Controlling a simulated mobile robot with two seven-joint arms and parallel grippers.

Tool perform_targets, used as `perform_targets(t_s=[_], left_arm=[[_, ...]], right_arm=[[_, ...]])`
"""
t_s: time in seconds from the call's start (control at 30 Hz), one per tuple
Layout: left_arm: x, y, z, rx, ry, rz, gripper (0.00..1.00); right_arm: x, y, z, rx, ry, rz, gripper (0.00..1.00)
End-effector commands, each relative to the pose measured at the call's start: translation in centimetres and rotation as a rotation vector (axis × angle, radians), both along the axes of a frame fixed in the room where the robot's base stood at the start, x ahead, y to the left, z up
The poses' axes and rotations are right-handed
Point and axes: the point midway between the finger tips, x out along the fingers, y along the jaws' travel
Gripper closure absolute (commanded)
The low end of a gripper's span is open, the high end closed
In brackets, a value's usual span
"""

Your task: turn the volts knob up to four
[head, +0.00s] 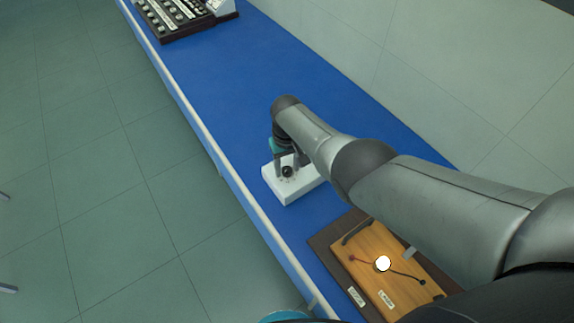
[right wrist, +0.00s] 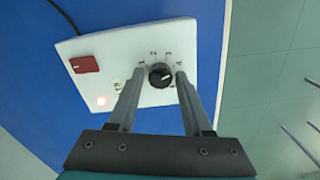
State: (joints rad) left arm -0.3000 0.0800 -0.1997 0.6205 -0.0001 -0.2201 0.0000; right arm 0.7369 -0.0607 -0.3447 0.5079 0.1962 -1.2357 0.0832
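A white supply box (head: 290,192) stands on the blue bench with a black knob (head: 287,171) on its top face. In the right wrist view, the knob (right wrist: 160,75) sits among small printed marks, too small to read surely, so I cannot tell its setting. My right gripper (right wrist: 160,73) reaches down over the box, with one finger on each side of the knob. A narrow gap shows between the knob and each finger, and the gripper looks open. In the head view my right arm partly hides the box.
The box also bears a red switch (right wrist: 85,64) and a lit lamp (right wrist: 101,101); a dark cable leaves its far edge. A wooden board (head: 385,275) with leads and a bright bulb lies nearer. A dark rack (head: 180,27) stands at the far end. Clear blue bench (head: 225,75) lies between.

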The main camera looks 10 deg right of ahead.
Motion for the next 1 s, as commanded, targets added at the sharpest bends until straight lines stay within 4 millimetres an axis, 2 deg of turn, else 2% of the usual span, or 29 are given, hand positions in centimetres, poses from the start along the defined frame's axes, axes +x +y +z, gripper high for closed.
perform_targets(t_s=[0.03, 0.13, 0.47, 0.67, 0.83, 1.0], left_arm=[[0.0, 0.0, 0.0, 0.000, 0.000, 0.000, 0.31], [0.0, 0.0, 0.0, 0.000, 0.000, 0.000, 0.31], [0.0, 0.0, 0.3, -0.001, 0.000, 0.000, 0.31], [0.0, 0.0, 2.1, -0.001, 0.000, 0.000, 0.31], [0.0, 0.0, 4.0, -0.001, 0.000, 0.000, 0.31], [0.0, 0.0, 5.0, -0.001, 0.000, 0.000, 0.31]], right_arm=[[0.0, 0.0, 0.0, 0.000, 0.000, 0.000, 0.43], [0.0, 0.0, 0.0, 0.000, -0.001, 0.000, 0.33], [0.1, 0.0, 0.4, 0.001, -0.003, 0.001, 0.33], [0.1, 0.0, 2.8, 0.002, -0.004, 0.001, 0.33], [0.0, 0.0, 6.0, 0.002, -0.004, 0.000, 0.33], [0.1, 0.0, 8.7, 0.002, -0.005, 0.000, 0.33]])
